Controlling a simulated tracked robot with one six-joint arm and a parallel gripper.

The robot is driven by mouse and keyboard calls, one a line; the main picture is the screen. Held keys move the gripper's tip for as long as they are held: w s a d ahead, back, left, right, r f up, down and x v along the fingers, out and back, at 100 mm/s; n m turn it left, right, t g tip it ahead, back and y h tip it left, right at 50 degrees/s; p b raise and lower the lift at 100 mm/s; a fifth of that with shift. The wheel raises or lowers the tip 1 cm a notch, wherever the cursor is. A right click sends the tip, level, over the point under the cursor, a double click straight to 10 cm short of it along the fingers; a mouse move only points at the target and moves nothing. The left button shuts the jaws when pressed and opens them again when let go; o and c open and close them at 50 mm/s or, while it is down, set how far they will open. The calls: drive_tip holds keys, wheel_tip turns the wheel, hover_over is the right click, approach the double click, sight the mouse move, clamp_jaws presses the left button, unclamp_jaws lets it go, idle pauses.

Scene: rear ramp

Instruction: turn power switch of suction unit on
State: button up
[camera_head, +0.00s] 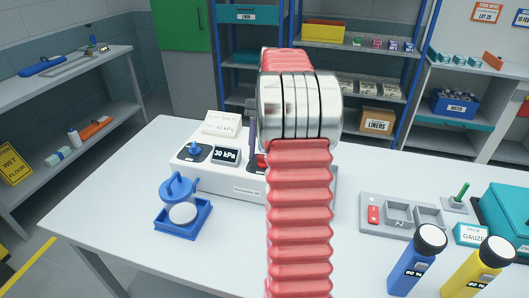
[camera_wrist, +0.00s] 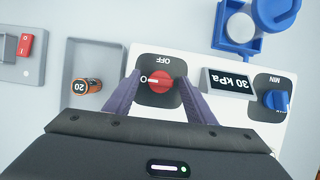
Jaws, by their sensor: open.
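The white suction unit (camera_head: 215,177) sits on the table, with a 30 kPa display (camera_head: 226,156) and a blue knob (camera_head: 194,149). Its red power switch (camera_wrist: 159,85) is a round knob on a dark plate, seen upside down in the wrist view. OFF shows above the knob; another label at its left is partly hidden by a finger. The knob's white mark lies level, toward that left label. My gripper (camera_wrist: 161,77) is open, its purple fingers on either side of the knob; contact cannot be told. In the head view my arm hides most of the gripper and switch.
A grey tray (camera_wrist: 113,58) holding an orange battery (camera_wrist: 88,86) lies beside the unit. The left front table is clear.

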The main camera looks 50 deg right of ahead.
drive_tip(key=v, duration=0.7)
drive_tip(key=shift+r, duration=0.15)
drive_tip(key=shift+w, duration=0.1)
idle(0.6)
drive_tip(key=s+a+r+n+t+h, duration=0.1)
drive_tip(key=a+r+n+h, duration=0.15)
drive_tip(key=a, duration=0.85)
drive_tip(key=a+r+n+t+h, duration=0.1)
drive_tip(key=a+n+t, duration=0.15)
drive_tip(key=a, duration=0.85)
drive_tip(key=s+a+f+n+t, duration=0.2)
drive_tip(key=s+a+f+n, duration=0.1)
drive_tip(key=s+a, duration=0.3)
drive_tip(key=s+a+f+n+t, duration=0.2)
drive_tip(key=s+a+f+n, duration=0.2)
drive_tip(key=a, duration=0.5)
drive_tip(key=shift+s+a+f, duration=0.3)
drive_tip(key=shift+s+f, duration=0.05)
drive_tip(key=shift+s, duration=0.55)
